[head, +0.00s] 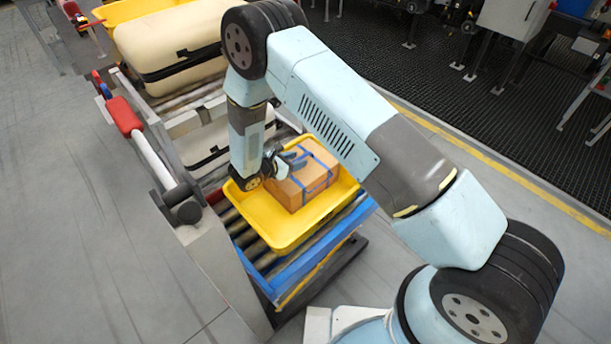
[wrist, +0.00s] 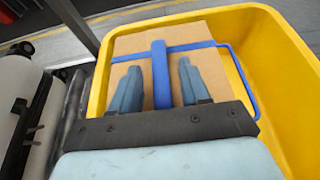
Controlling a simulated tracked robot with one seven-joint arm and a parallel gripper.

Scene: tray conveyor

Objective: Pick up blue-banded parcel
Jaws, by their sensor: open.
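The blue-banded parcel (head: 303,181) is a brown cardboard box with blue straps. It sits inside a yellow tray (head: 285,238) on the roller conveyor. In the wrist view the parcel (wrist: 216,73) fills the middle, with the yellow tray (wrist: 280,60) around it. My gripper (head: 290,158) is at the parcel in the head view. In the wrist view my gripper (wrist: 158,85) is open, with one finger on each side of a blue strap (wrist: 160,72). I cannot tell whether the fingers touch the parcel or the strap.
A cream suitcase (head: 175,45) lies on the conveyor behind, and another pale case (head: 215,135) sits lower. A red-ended bar (head: 124,115) runs along the conveyor's left side. Another yellow tray (head: 130,12) is at the far end. Open floor (head: 70,220) lies left.

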